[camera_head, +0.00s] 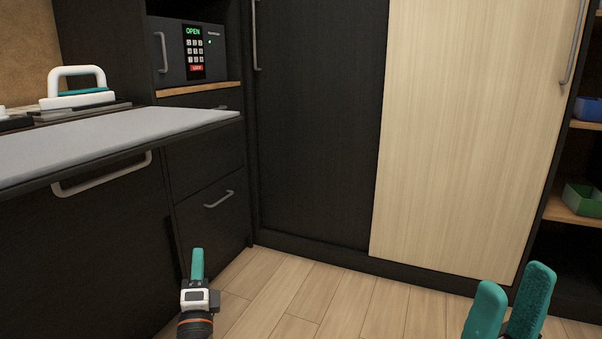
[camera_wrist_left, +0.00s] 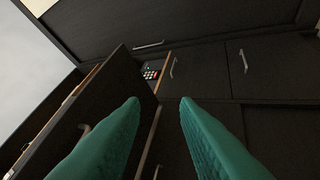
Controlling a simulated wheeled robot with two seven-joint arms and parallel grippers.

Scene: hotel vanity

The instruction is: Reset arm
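My left gripper (camera_head: 197,252) is low in front of the dark cabinet in the head view, seen edge-on. Its two teal fingers stand apart with nothing between them in the left wrist view (camera_wrist_left: 160,100). My right gripper (camera_head: 515,277) is at the bottom right of the head view, in front of the light wardrobe door. Its two teal fingers are apart and hold nothing visible. The rest of the right gripper is cut off by the frame edge.
A dark safe (camera_head: 190,52) reading OPEN sits on a wooden ledge. A dark panel (camera_head: 315,120) and a light door (camera_head: 470,130) stand behind. Shelves at right hold a blue bin (camera_head: 588,109) and green bin (camera_head: 583,198).

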